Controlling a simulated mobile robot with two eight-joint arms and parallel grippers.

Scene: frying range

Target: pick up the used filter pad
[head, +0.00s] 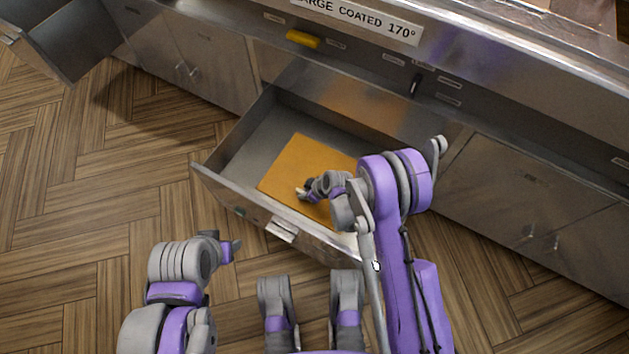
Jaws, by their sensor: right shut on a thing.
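The used filter pad (297,163) is a flat orange-brown sheet lying in the open drawer (238,151) of the steel range. My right arm reaches over the drawer front from the right. My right gripper (302,194) is down at the pad, near its left front part, and is shut on it. The arm hides the pad's right side. The pad looks flat in the drawer; I cannot tell whether any of it is lifted. My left gripper (235,247) is outside the drawer, over the floor to the left front; its fingers are too small to read.
The drawer's front wall with its handle (282,229) stands between my body and the pad. Another drawer (62,38) is open at the upper left. A yellow handle (303,38) and a label plate (358,20) are on the range front. The wood floor at left is clear.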

